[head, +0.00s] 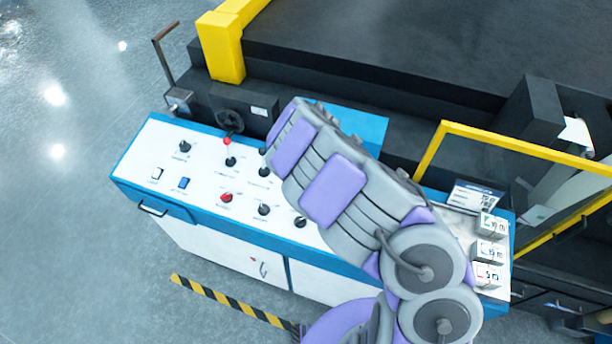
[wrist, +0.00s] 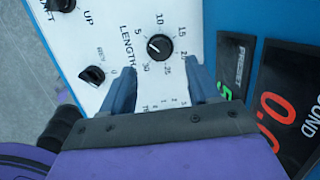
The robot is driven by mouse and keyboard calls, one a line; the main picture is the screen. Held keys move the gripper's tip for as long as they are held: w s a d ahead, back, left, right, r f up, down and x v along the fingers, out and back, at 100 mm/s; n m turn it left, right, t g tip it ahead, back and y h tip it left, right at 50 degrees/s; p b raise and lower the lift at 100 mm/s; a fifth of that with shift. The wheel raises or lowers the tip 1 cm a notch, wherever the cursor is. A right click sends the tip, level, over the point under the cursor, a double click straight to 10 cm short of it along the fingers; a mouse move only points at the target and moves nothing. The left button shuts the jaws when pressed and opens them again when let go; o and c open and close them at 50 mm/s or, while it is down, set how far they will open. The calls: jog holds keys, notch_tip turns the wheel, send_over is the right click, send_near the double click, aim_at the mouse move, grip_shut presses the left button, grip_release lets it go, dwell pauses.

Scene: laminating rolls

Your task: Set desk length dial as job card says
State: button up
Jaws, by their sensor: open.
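The length dial (wrist: 159,46) is a black knob on the white desk panel in the wrist view, ringed by numbers including 5, 10, 15, 25 and 30. Its pale mark seems to point up-left, near the 5; the exact setting is unclear. My gripper (wrist: 161,66) is open, its two blue-grey fingers below and either side of the knob, with nothing between them. I cannot tell whether they touch the panel. In the head view the desk (head: 190,215) is white and blue, and my arm covers its middle. A printed card (head: 475,197) stands at its right; its text is unreadable.
Another black knob (wrist: 93,75) is left of the dial. Black display panels (wrist: 272,108) with green and red digits are to the right. Several knobs and a red-topped lever (head: 228,150) stand on the desk. A yellow rail (head: 510,143) rises behind its right end.

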jog(key=a+v, duration=0.1)
jog(key=v, duration=0.9)
jog(key=shift+d+r, duration=0.2)
jog(key=shift+d, duration=0.3)
